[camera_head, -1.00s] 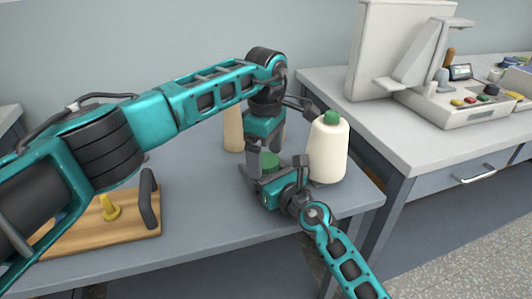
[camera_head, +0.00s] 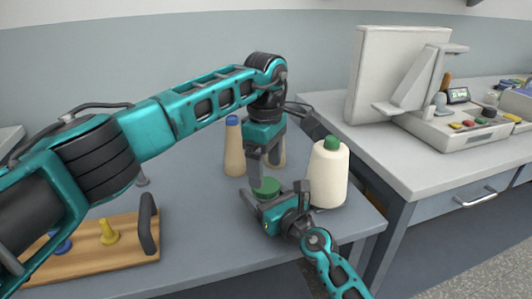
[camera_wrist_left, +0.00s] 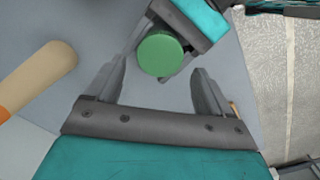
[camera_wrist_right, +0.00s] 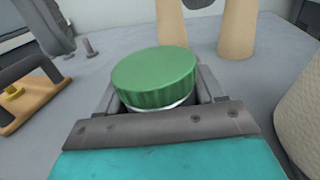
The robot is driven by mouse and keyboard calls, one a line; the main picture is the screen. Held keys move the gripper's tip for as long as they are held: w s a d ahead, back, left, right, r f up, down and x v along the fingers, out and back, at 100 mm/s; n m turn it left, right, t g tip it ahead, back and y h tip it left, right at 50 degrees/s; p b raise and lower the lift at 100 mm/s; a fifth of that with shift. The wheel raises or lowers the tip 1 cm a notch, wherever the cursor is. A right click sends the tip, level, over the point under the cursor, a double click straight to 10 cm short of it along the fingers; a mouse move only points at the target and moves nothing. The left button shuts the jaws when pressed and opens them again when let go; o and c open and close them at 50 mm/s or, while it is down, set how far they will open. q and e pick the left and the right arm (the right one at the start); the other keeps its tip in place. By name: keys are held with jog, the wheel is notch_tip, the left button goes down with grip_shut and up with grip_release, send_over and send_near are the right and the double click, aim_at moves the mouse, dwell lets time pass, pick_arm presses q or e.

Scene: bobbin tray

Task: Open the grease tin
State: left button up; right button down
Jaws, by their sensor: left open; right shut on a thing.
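The grease tin, with its ribbed green lid (camera_head: 266,187), is near the table's right end. In the right wrist view the lid (camera_wrist_right: 153,77) sits on top, with a thin pale band of the tin beneath. My right gripper (camera_head: 270,200) is shut on the tin from the side, below the lid. My left gripper (camera_head: 262,174) points down just above the lid, open and empty. In the left wrist view the lid (camera_wrist_left: 160,54) lies between the two fingertips in the picture, apart from both. Most of the tin's body is hidden.
A cream cone with a green top (camera_head: 328,174) stands close right of my right gripper. A tan cone with a blue top (camera_head: 234,150) and another tan cone stand behind. A wooden tray (camera_head: 125,247) with pegs and a dark handle is at the left. Bare table lies between.

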aim_at(266, 185)
pick_arm(q)
jog(key=shift+f, duration=2.05)
jog(key=shift+c, duration=0.3)
jog(key=c, duration=0.7)
jog(key=o, duration=1)
jog(key=shift+o, duration=0.2)
jog(key=shift+r, duration=0.1)
jog(key=shift+r, duration=2.2)
pick_arm(e)
jog(key=shift+c, duration=0.3)
grip_release()
